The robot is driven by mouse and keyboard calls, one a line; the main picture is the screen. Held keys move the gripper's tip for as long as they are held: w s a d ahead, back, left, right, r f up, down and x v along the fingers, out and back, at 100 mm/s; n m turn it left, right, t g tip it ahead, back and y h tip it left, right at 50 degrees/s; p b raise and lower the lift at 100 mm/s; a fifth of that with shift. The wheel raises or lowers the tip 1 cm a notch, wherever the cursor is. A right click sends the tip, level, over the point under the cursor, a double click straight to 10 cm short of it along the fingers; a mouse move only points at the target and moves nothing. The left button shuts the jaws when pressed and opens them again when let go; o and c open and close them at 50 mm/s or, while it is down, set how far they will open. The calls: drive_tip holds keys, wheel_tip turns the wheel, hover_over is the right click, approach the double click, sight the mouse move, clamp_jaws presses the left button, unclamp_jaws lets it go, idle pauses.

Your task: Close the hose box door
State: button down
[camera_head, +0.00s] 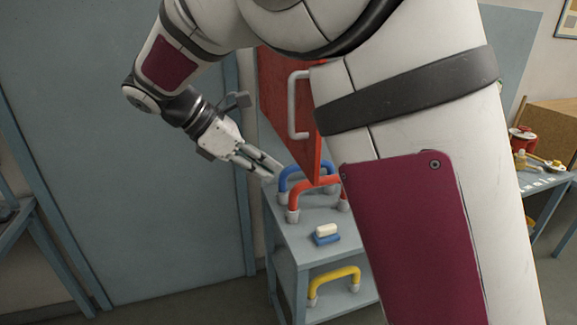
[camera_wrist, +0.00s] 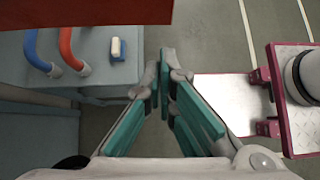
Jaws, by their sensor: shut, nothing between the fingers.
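The red hose box door (camera_head: 306,140) stands upright above the grey shelf, with a pale vertical bar handle (camera_head: 293,105) on its face. My arm hides much of the door and whatever lies behind it. In the wrist view a red panel, likely the door (camera_wrist: 90,10), crosses the top edge. My gripper (camera_head: 278,170) is to the left of the door and below its handle. Its fingers are shut and empty, and their tips also show in the wrist view (camera_wrist: 167,58). I cannot tell whether the tips touch the door.
A grey shelf (camera_head: 293,245) below the door holds blue (camera_head: 307,169) and red (camera_head: 316,184) hoses and a small blue-and-white block (camera_head: 326,235). A yellow hose (camera_head: 334,279) lies lower down. A closed grey room door (camera_head: 130,200) is at left. A table (camera_head: 546,185) with items stands right.

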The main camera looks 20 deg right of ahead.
drive_tip(key=shift+s+d+f+p, duration=0.1)
drive_tip(key=shift+d+f+p, duration=0.15)
drive_tip(key=shift+d, duration=0.7)
drive_tip(key=shift+w+d+f+p, duration=0.1)
drive_tip(key=shift+d+f+p, duration=0.15)
drive_tip(key=shift+d, duration=0.7)
drive_tip(key=shift+s+d+f+p, duration=0.1)
drive_tip(key=shift+d+f+p, duration=0.15)
drive_tip(key=shift+d, duration=0.7)
